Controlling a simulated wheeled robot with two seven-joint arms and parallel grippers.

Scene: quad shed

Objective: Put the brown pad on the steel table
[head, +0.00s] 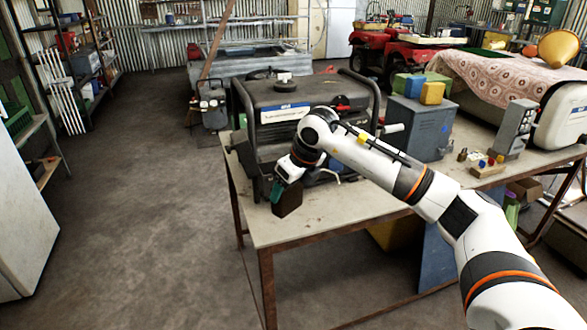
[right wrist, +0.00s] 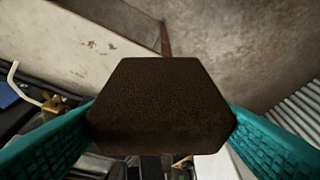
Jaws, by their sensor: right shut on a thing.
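The brown pad (head: 289,199) is a dark brown block held in my right gripper (head: 278,189) near the left front part of the table (head: 345,212). This table has a pale worn top and rusty metal legs. In the right wrist view the pad (right wrist: 160,95) fills the middle, with a teal finger pressed on each side of it. I cannot tell whether the pad touches the tabletop. My left gripper is not in view.
A black generator (head: 285,112) stands on the table just behind my right gripper. A grey-blue metal box (head: 418,128) and a small wooden block with knobs (head: 487,168) stand further right. The front strip of tabletop is bare; open floor lies left.

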